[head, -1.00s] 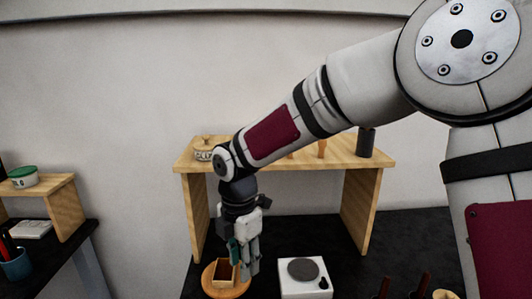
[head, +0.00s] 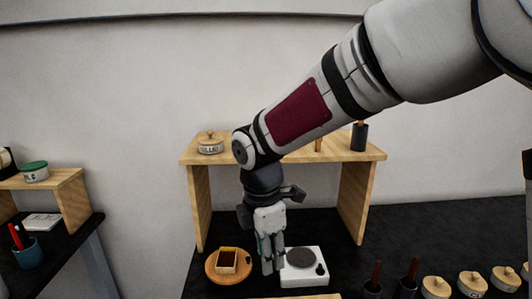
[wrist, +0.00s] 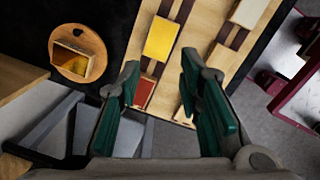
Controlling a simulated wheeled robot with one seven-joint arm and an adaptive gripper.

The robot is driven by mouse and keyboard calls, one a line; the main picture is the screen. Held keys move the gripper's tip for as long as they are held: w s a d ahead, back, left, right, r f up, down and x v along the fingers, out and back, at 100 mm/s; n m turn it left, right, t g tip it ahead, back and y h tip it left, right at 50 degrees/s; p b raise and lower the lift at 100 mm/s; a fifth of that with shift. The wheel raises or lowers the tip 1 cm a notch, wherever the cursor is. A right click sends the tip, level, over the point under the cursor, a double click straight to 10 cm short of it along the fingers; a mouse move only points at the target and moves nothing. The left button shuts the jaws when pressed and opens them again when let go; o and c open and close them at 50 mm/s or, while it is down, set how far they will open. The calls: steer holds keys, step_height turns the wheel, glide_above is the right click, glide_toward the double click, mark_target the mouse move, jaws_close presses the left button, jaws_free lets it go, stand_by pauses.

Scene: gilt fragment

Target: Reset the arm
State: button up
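My gripper (head: 270,268) points down on the end of my arm, in front of the wooden shelf. In the head view it overlaps the gap between a round wooden board (head: 212,271) and a white hot plate (head: 292,280). In the wrist view my gripper (wrist: 160,72) shows two green-padded fingers spread apart, with nothing between them. The round board (wrist: 60,67) lies at upper left there, with a small open wooden box (wrist: 90,68) on it.
The wooden shelf (head: 355,200) stands behind my arm, bearing a lidded jar (head: 210,144) and a dark cylinder (head: 360,136). Several lidded jars stand at lower right. The wrist view shows a striped board (wrist: 208,20) with a yellow block (wrist: 160,38).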

steer(key=s+d+r+m+t, duration=0.2)
steer(key=s+d+r+m, duration=0.2)
steer(key=s+d+m, duration=0.5)
steer(key=s+d+r+m+t, duration=0.2)
steer(key=s+d+r+m, duration=0.3)
steer(key=s+d+m, duration=0.5)
steer(key=shift+s+r+m+y, duration=0.15)
steer(key=shift+s+m+y, duration=0.25)
steer(key=shift+m, duration=1.6)
